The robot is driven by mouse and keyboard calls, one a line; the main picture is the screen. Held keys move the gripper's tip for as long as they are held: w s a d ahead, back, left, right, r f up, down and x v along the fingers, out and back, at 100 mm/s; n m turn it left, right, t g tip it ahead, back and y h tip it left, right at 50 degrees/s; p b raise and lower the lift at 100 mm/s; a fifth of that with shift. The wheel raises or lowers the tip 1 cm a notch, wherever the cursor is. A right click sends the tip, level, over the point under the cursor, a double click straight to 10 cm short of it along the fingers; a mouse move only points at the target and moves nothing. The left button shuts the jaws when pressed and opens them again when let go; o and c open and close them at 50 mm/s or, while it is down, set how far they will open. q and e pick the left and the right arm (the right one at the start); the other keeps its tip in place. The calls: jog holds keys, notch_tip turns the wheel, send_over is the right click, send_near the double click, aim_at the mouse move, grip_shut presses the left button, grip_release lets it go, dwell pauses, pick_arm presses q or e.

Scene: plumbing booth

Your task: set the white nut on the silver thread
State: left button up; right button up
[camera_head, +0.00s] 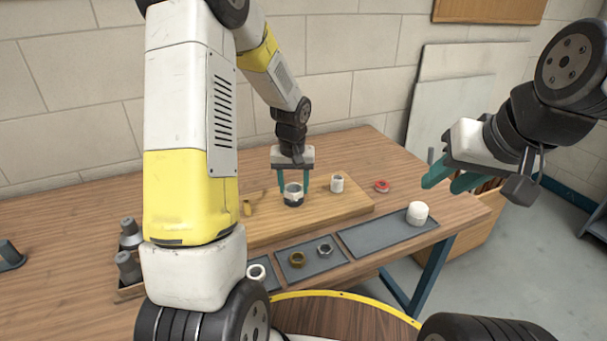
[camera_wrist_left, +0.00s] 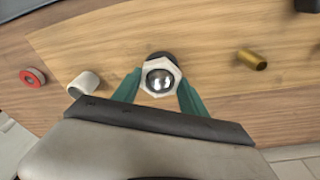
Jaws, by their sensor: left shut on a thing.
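The white nut (camera_head: 293,187) is between the teal fingers of my left gripper (camera_head: 293,190), which is shut on it above the wooden board. In the left wrist view the hexagonal white nut (camera_wrist_left: 147,82) surrounds a shiny silver round end (camera_wrist_left: 160,79), seen through its hole. A dark collar (camera_head: 293,201) is just below the nut. The silver thread is mostly hidden, so I cannot tell how far down the nut sits or whether it is level. My right gripper (camera_head: 453,180) is empty at the right, its fingers apart, away from the board.
The board (camera_head: 350,208) also bears a white sleeve (camera_head: 337,183) and a brass cylinder (camera_wrist_left: 252,60). A red ring (camera_head: 381,186) lies right of it. Grey fittings (camera_head: 128,266) stand at left.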

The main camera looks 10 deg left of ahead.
pick_arm(q)
jog(key=shift+m, duration=0.4)
jog(key=o, duration=2)
jog(key=shift+r, duration=2.45)
jog(key=shift+r, duration=0.15)
jog(key=s+r+t+h, duration=0.1)
jog(key=s+r+t, duration=0.1)
jog(key=s+r, duration=1)
jog(key=s, duration=0.2)
jog(key=s+d+r+m+t+h, duration=0.1)
jog(key=s+r, duration=0.2)
jog(key=s, duration=0.2)
jog(key=s+d+r+t, duration=0.1)
jog(key=s+r, duration=0.1)
jog(key=s, duration=0.3)
jog(key=shift+r+m+h, duration=0.15)
jog(key=shift+m+h, duration=0.15)
jog(key=shift+m, duration=0.1)
